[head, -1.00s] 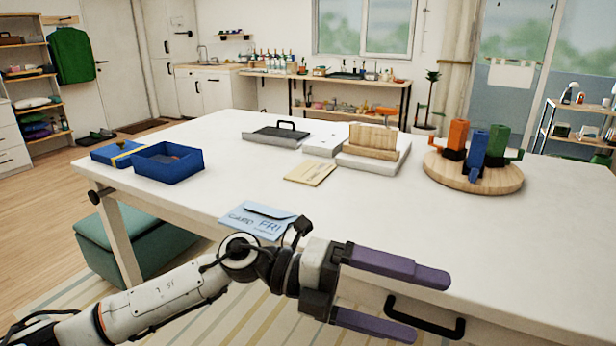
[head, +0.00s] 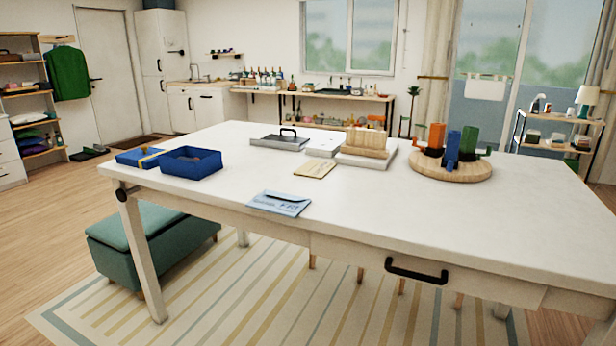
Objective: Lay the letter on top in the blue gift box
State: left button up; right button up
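A pale blue envelope with printing on it, which looks like the letter (head: 279,203), lies flat near the front edge of the white table. The blue gift box (head: 194,171) stands open on the table's left part, with something small and brownish inside that I cannot make out. Its blue lid (head: 130,157) with a yellow ribbon lies beside it to the left. Neither of my grippers is in view.
A cream card (head: 314,169) lies behind the envelope. A grey tray with a black handle (head: 279,141), white boxes with a wooden block (head: 368,142), and a round wooden stand with coloured tubes (head: 451,170) are farther back. The table's front right is clear.

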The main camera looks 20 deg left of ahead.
aim_at(191, 160)
jog(key=k, duration=0.1)
jog(key=u, duration=1.7)
jog(key=i, duration=1.1)
jog(key=z, duration=1.7)
